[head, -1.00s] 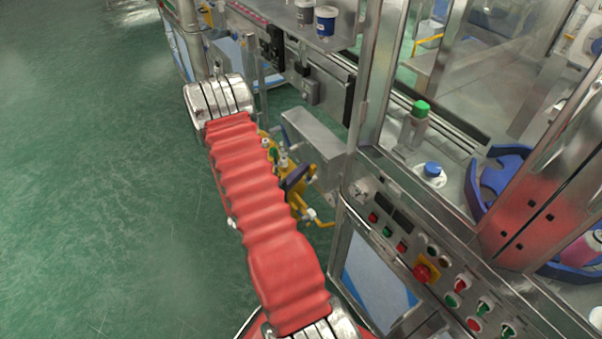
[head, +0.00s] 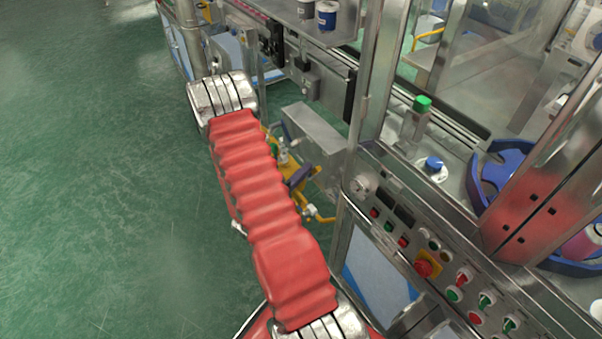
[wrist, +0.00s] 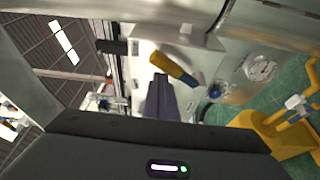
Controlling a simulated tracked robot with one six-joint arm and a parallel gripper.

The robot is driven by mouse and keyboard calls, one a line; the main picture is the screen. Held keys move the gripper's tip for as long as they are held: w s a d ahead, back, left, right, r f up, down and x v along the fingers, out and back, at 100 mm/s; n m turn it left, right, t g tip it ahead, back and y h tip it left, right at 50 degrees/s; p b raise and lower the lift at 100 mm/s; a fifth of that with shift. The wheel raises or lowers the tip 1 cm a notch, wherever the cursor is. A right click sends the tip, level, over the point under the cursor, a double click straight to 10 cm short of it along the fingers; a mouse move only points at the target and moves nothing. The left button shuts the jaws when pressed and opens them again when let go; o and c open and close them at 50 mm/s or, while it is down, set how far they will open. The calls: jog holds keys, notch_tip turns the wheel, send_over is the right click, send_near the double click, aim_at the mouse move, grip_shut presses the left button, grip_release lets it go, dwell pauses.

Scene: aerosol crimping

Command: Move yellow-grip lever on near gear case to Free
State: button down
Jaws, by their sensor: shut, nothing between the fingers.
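In the wrist view a lever with a yellow grip (wrist: 172,67) slants down to the right in front of a pale metal case (wrist: 190,48); its lower end is dark blue. My gripper (wrist: 160,80) is shut and empty, its dark fingers pointing up just below and left of the yellow grip. I cannot tell whether they touch it. A second lever with a black grip (wrist: 112,47) lies farther left. In the head view my red-sleeved arm covers much of this area, and I cannot make out the yellow grip or my fingertips clearly.
A round gauge (wrist: 261,68) and a blue knob (wrist: 214,91) sit right of the lever. Yellow framework (wrist: 268,128) stands at lower right. In the head view, a control panel (head: 430,250) is on the right; green floor (head: 110,200) is open on the left.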

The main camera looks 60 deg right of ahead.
jog(key=shift+s+f, duration=0.1)
jog(key=w+r, duration=0.2)
jog(key=w, duration=0.2)
jog(key=a+f, duration=0.1)
jog(key=a, duration=0.7)
jog(key=shift+a+f, duration=0.3)
